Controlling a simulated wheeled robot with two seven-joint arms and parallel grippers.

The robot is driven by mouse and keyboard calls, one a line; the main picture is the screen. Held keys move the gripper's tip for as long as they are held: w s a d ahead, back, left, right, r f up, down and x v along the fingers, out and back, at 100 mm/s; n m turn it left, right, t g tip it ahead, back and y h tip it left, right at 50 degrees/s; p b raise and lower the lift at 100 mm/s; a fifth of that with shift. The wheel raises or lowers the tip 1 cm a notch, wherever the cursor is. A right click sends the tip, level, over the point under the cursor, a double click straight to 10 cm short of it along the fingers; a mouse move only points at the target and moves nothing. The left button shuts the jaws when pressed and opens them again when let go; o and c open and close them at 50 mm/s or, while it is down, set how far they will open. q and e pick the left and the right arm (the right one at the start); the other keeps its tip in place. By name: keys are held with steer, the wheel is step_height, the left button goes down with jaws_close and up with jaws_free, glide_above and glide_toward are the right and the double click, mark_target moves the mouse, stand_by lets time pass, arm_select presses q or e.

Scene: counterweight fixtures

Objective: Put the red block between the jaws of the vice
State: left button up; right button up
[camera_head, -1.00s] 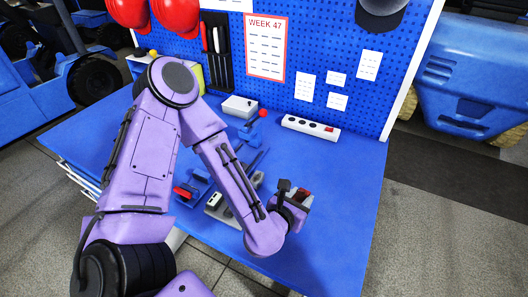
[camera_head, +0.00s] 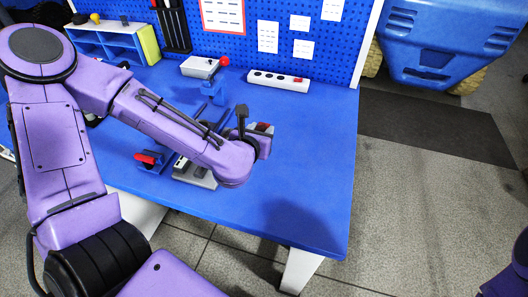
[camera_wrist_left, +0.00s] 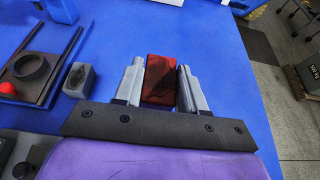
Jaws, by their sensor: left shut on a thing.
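My left gripper (camera_head: 262,130) is shut on the red block (camera_wrist_left: 160,80), which sits between its two grey fingers in the left wrist view. In the head view the red block (camera_head: 262,127) shows only as a small red patch at the gripper, over the right part of the blue bench. A small blue fixture with a red part (camera_head: 150,158) stands near the bench's front edge, left of the gripper. A blue fixture (camera_head: 213,86) stands behind the forearm. I cannot tell which is the vice; no jaws show clearly. My right gripper is out of view.
A white box with a red knob (camera_head: 200,67) and a power strip (camera_head: 278,81) lie at the back of the blue bench (camera_head: 310,170). A grey-based fixture (camera_head: 195,176) is partly under my left forearm. The bench's right side is clear.

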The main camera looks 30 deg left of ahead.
arm_select(q)
steer(key=shift+w+a+f, duration=0.15)
steer(key=shift+w+f, duration=0.2)
steer(key=shift+f, duration=0.1)
steer(key=w+f, duration=0.2)
steer(key=w+a+f, duration=0.1)
steer(key=w+f, duration=0.1)
steer(key=f, duration=0.1)
steer(key=shift+a, duration=0.2)
step_height(320, 180, down, 3)
steer(key=shift+r+p, duration=0.15)
steer(key=shift+p, duration=0.2)
steer(key=shift+f, duration=0.35)
steer(key=o, duration=1.1)
